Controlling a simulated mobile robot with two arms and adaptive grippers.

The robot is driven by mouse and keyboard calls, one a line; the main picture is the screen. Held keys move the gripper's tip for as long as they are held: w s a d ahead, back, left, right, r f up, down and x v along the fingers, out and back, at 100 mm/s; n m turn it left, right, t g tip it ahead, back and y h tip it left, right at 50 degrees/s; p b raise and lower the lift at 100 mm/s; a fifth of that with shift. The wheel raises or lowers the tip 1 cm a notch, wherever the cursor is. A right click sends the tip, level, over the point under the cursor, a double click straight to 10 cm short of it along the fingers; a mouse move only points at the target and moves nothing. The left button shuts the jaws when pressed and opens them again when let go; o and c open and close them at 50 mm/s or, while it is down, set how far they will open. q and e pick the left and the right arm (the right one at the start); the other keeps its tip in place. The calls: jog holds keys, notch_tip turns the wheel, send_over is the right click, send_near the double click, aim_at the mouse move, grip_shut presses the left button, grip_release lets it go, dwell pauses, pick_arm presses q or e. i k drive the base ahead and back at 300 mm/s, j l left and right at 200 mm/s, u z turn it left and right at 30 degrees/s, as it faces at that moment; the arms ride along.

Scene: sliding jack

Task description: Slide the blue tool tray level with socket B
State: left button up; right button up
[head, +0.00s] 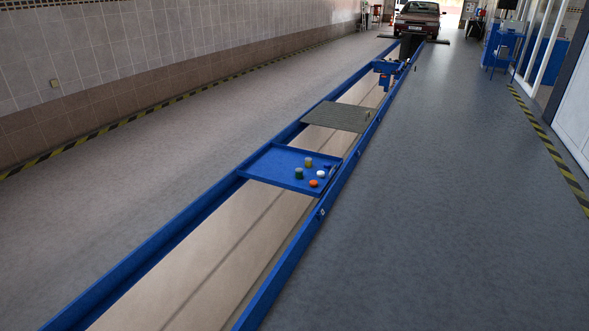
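The blue tool tray (268,164) lies across the two blue rails of the long pit in the head view, near the middle of the picture. Several small items stand on it: a green one (298,174), a yellowish one (308,162), a white one (321,174) and an orange one (314,183). A small light mark (322,213) sits on the right rail, nearer to me than the tray. Any letter on it is too small to read, so I cannot tell which socket is B. Neither of my grippers is in view.
A grey-green plate (338,117) spans the pit just beyond the tray. A blue jack (387,72) stands further along, before a parked dark car (417,20). Grey floor (450,200) is clear on the right.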

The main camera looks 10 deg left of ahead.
aim_at(275, 164)
jog(key=z, duration=0.25)
jog(key=i+z, duration=0.3)
jog(key=i, duration=2.8)
jog(key=i+u, duration=0.1)
jog(key=i, duration=0.5)
jog(key=i+l+u, duration=0.1)
jog(key=i, duration=0.55)
jog(key=i+l, duration=0.2)
jog(key=i, duration=0.4)
jog(key=i+j+u, duration=0.1)
jog(key=i+u, duration=0.15)
jog(key=u, duration=0.15)
jog(key=i+u, duration=0.25)
jog(key=u, duration=0.2)
jog(key=i+u, duration=0.25)
jog(key=u, duration=0.15)
jog(key=i+l+u, duration=0.1)
jog(key=u, duration=0.3)
jog(key=i+l+u, duration=0.25)
jog(key=u, duration=0.15)
jog(key=i, duration=0.1)
